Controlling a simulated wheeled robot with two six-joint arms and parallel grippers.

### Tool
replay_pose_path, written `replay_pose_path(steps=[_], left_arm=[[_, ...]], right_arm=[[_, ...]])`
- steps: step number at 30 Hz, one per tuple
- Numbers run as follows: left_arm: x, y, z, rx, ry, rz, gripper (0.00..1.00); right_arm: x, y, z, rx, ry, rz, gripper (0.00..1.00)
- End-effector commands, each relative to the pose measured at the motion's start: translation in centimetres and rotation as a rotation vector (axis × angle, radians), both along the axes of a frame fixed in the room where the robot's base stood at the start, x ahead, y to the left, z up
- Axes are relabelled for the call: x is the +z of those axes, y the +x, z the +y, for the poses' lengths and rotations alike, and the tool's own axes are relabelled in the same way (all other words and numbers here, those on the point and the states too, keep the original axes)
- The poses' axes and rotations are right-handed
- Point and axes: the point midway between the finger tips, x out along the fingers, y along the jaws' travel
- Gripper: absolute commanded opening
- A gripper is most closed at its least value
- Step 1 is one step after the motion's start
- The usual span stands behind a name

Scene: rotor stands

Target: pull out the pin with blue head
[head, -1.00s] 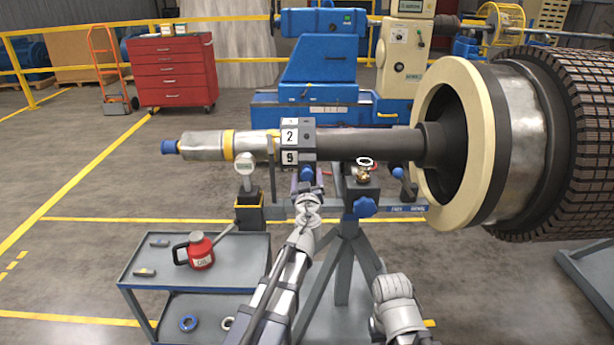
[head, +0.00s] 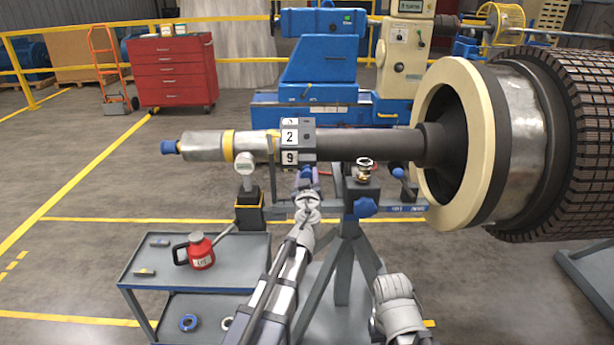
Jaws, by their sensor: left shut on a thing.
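The pin's blue head (head: 306,172) shows just below the numbered block (head: 298,141) on the dark shaft (head: 365,143). My left gripper (head: 306,180) reaches up to it from below and is shut on the pin at its blue head. The fingers are small and partly overlap the head, so the exact contact is hard to see. The pin's shank is hidden. My right arm shows at the bottom right of centre, but its gripper cannot be made out.
A grey cart (head: 230,262) with a red can (head: 201,252) stands at lower left. A large rotor (head: 585,150) fills the right.

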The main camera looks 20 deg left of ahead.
Motion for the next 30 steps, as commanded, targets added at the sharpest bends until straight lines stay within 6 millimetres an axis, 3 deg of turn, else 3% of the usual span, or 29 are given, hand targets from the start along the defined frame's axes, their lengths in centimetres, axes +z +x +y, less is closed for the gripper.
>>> replay_pose_path(steps=[3, 30], left_arm=[[0.0, 0.0, 0.01, 0.0, 0.0, 0.0, 0.0], [0.0, -0.01, 0.01, 0.0, 0.0, 0.0, 0.0]], right_arm=[[0.0, 0.0, 0.0, 0.0, 0.0, 0.0, 0.0], [0.0, 0.0, 0.0, 0.0, 0.0, 0.0, 0.0]])
